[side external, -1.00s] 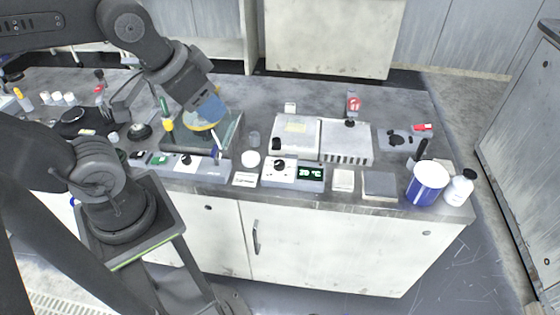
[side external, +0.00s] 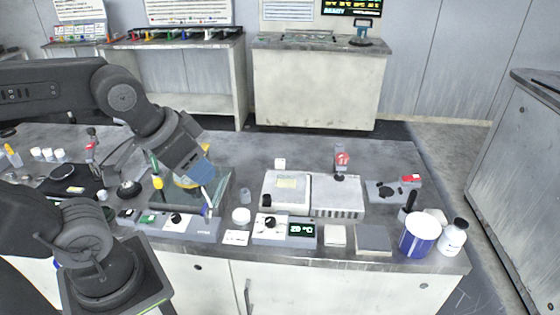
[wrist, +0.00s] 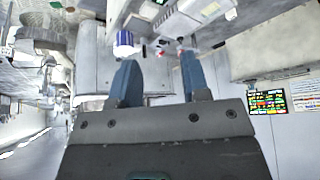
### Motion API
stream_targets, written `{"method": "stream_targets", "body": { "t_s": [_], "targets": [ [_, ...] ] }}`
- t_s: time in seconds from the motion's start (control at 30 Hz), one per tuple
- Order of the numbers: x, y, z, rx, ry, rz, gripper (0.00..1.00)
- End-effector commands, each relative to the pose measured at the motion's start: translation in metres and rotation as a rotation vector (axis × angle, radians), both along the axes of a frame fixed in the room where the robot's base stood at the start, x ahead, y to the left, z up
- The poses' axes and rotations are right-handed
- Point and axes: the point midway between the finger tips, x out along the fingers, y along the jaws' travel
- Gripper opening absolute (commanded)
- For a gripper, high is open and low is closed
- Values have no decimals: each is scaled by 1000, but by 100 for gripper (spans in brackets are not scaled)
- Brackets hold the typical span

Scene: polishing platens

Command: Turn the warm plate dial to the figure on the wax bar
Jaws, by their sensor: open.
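The warm plate dial (side external: 269,223) is a black knob on a white control box at the bench front; its setting is too small to read. A lit display (side external: 301,230) beside it shows a °C figure that I cannot read surely. A small pale block (side external: 336,236) right of it may be the wax bar; I see no legible figure on it. My gripper (side external: 203,172) hangs left of and behind the dial, over the glassy tray, apart from the dial. In the wrist view its two blue fingers (wrist: 158,60) stand apart with nothing between them.
Left of the dial is another control box with a black knob (side external: 176,219). Behind stand two white plate units (side external: 337,195). A grey slab (side external: 373,239), a blue-and-white pot (side external: 420,236) and a white bottle (side external: 453,238) fill the right.

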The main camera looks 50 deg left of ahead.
Motion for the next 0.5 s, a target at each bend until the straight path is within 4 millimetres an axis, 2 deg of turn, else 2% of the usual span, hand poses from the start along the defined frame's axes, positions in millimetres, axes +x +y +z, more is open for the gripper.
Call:
{"method": "stream_targets", "body": {
  "t_s": [0.07,0.2,0.27,0.37,0.5],
  "targets": [
    [0,0,0,0,0,0,44],
    [7,1,-1,-11,16,26,58],
    [15,3,-2,-25,37,61,58],
    [38,7,-7,-62,87,153,58],
    [79,16,-25,-120,171,327,58]
  ]
}}
